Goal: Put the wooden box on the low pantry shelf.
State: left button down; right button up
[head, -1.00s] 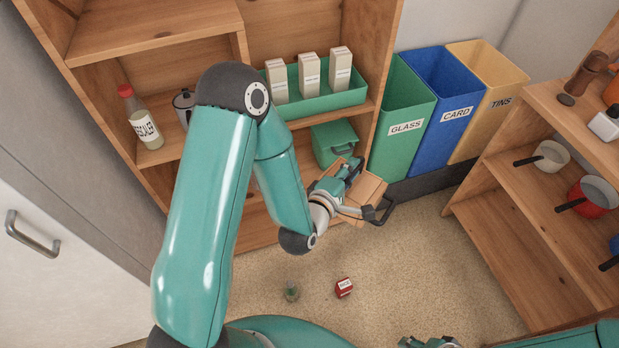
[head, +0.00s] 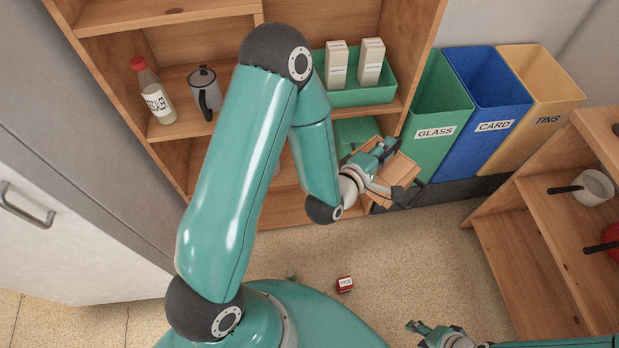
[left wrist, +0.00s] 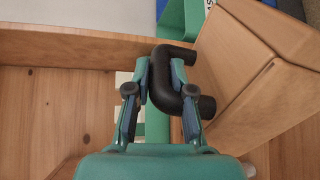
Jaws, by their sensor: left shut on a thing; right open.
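The wooden box (head: 402,169) is light wood with a dark handle, and it is held in front of the right end of the pantry's low shelf (head: 284,207). My left gripper (head: 384,173) is shut on its handle. In the left wrist view, the fingers (left wrist: 163,92) lie on both sides of the black curved handle (left wrist: 183,88), with the box (left wrist: 250,65) to the right. My arm hides part of the low shelf. My right gripper (head: 432,330) is open and empty at the bottom edge.
A green container (head: 355,133) stands on the low shelf behind the box. Glass (head: 437,115), card (head: 487,105) and tins (head: 540,95) bins stand to the right. A red rice box (head: 345,284) and a small bottle (head: 291,276) are on the floor.

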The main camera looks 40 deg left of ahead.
pick_arm(q)
jog(key=shift+w+f, duration=0.1)
jog(key=shift+f, duration=0.05)
jog(key=s+a+f+n+g+y+b, duration=0.25)
jog(key=s+a+f+y+b, duration=0.2)
jog(key=f+b, duration=0.55)
jog(key=s+a+f+n+g+y+b, duration=0.1)
jog(key=s+a+f+n+y+b, duration=0.3)
jog(key=f+b, duration=0.65)
jog(key=s+a+f+n+g+y+b, duration=0.1)
jog(key=s+a+f+n+y+b, duration=0.25)
jog(key=f+b, duration=0.65)
jog(key=w+a+f+y+b, duration=0.1)
jog(key=w+a+f+b, duration=0.1)
jog(key=w+a+b, duration=0.8)
jog(key=shift+w+a+y, duration=0.4)
jog(key=shift+w+a, duration=0.85)
jog(key=shift+a, duration=0.35)
jog(key=shift+f, duration=0.15)
jog(key=c, duration=1)
grip_release()
